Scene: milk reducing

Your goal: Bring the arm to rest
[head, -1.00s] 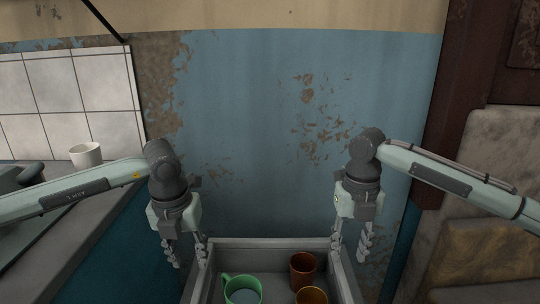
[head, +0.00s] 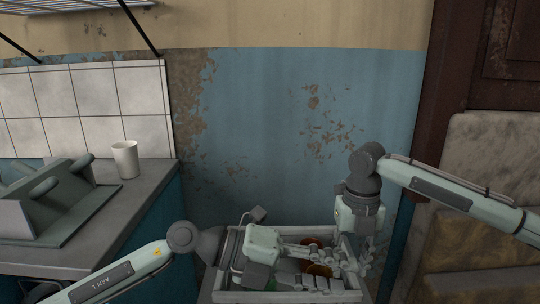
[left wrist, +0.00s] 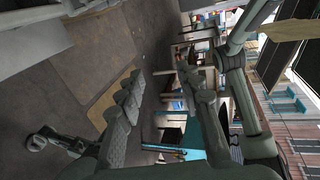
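My left gripper (head: 335,272) lies sideways over the grey box, pointing right in the head view, with its two fingers apart and nothing between them. In the left wrist view its fingers (left wrist: 85,125) are also spread and empty. My right gripper (head: 355,262) hangs down at the box's right side, close to the left fingertips; I cannot tell whether they touch. Its fingers look apart and empty, though partly overlapped.
The grey box (head: 292,233) holds a brown mug (head: 312,242), an orange-brown mug (head: 318,269) and a green mug (head: 270,285), mostly hidden behind my left gripper. A white cup (head: 125,159) stands on the left counter (head: 150,190), beside a grey-green rack (head: 45,205).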

